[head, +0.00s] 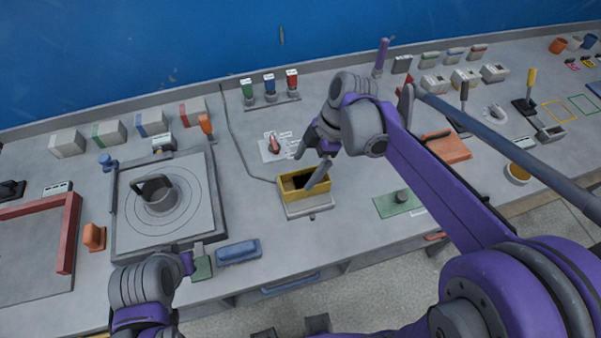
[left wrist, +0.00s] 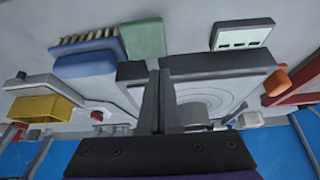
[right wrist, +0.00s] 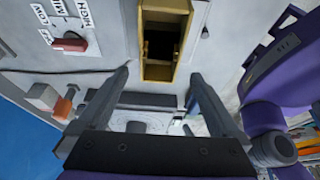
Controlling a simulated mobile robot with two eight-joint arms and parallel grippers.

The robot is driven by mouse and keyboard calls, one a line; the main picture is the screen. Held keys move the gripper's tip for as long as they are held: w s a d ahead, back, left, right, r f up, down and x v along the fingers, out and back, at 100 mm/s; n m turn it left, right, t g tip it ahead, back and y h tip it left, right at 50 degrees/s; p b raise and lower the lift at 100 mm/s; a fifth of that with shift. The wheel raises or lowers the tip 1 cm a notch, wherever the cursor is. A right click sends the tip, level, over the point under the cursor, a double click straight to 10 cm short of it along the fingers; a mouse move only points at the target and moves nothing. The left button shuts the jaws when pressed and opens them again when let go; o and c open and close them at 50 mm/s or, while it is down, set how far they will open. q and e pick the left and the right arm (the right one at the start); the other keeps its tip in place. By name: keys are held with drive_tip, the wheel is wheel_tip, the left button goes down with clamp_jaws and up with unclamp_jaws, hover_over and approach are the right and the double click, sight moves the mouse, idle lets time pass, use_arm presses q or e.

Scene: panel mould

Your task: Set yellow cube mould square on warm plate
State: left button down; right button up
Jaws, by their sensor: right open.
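The yellow cube mould (head: 319,189), an open box with a dark hollow, sits on or just above a small grey plate (head: 308,209), which I take as the warm plate. The plate's front strip shows bare; its back is hidden. The mould also shows in the left wrist view (left wrist: 45,108) and right wrist view (right wrist: 149,72). My right gripper (head: 309,166) is open above the mould; in the right wrist view its fingers (right wrist: 160,74) stand apart, one to each side of the mould's near end. Contact cannot be told. My left gripper (left wrist: 160,72) is shut and empty, left of the blue brush.
A red-handled dial on a labelled card (head: 272,147) lies behind left of the mould. A blue brush (head: 238,251) and a large plate with a grey pot (head: 160,196) are left. A green mat (head: 397,204) and orange board (head: 450,149) are right. Bench around the mould is mostly clear.

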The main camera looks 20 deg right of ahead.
drive_tip(key=v, duration=0.7)
drive_tip(key=s+d+f+m+t+h, duration=0.1)
drive_tip(key=s+f+m+t+h, duration=0.1)
drive_tip(key=s+f+m, duration=0.3)
drive_tip(key=s+d+f+m+t+h, duration=0.1)
drive_tip(key=s+f+m, duration=0.4)
drive_tip(key=m, duration=0.8)
drive_tip(key=shift+s+d+t+h, duration=0.2)
drive_tip(key=shift+s+t+h, duration=0.5)
drive_tip(key=shift+s+t, duration=0.75)
